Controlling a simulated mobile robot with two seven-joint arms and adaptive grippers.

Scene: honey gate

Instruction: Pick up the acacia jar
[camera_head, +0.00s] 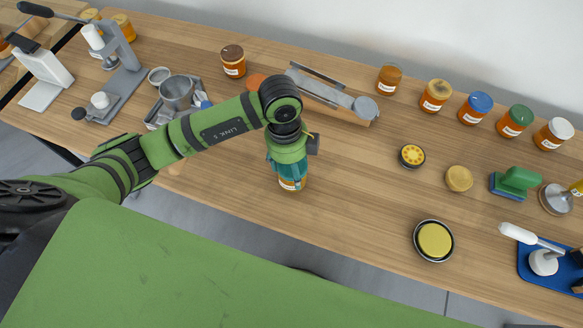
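An amber honey jar with a white label (291,184) stands upright near the front middle of the wooden table. My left gripper (289,167) points down over it, its teal fingers around the jar's upper part. The gripper hides the lid, and I cannot tell whether the fingers press on the jar. Other honey jars stand at the back: one with a dark brown lid (233,62), and a row with orange-brown (388,80), yellow (436,95), blue (475,108), green (515,121) and white (553,134) lids. The labels are too small to read, so I cannot tell which is acacia. My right gripper is not in view.
A grey metal and wood fixture (335,98) lies behind my gripper. Metal cups (176,92) and a lever press (110,75) are at left.

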